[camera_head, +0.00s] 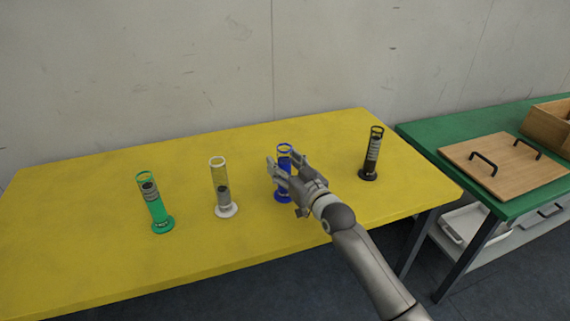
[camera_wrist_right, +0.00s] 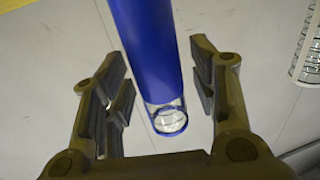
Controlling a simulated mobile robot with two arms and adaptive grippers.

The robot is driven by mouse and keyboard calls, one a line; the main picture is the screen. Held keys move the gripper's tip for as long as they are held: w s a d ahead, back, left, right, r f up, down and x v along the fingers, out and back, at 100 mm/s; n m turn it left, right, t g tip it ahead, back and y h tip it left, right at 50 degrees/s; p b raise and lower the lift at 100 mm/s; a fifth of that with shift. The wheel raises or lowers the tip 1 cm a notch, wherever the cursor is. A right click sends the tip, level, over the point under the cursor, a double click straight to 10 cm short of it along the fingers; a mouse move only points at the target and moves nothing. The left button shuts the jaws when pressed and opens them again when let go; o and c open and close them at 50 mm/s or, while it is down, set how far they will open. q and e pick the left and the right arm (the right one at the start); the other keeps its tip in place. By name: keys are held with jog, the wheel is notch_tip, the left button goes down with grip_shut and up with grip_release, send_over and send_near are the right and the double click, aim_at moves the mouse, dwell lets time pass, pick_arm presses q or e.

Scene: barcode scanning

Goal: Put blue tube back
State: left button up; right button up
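The blue tube (camera_head: 284,152) stands upright on the yellow table (camera_head: 120,270), third from the left in a row of tubes. My right gripper (camera_head: 286,170) is at the blue tube and hides part of its middle in the head view. In the right wrist view, the blue tube (camera_wrist_right: 145,45) runs between the two fingers of the right gripper (camera_wrist_right: 160,90). The fingers are apart, with a visible gap beside the tube. My left gripper is in neither view.
A green tube (camera_head: 155,205) and a white tube (camera_head: 221,190) stand to the left. A black tube (camera_head: 372,155) stands to the right. A green table (camera_head: 430,135) at the right holds a wooden board (camera_head: 505,165) with two handles and a wooden box (camera_head: 548,122).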

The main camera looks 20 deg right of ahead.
jog(key=shift+r, duration=0.25)
jog(key=shift+s+f, duration=0.15)
jog(key=shift+s, duration=0.25)
jog(key=v, duration=1.1)
jog(key=shift+s+d, duration=0.15)
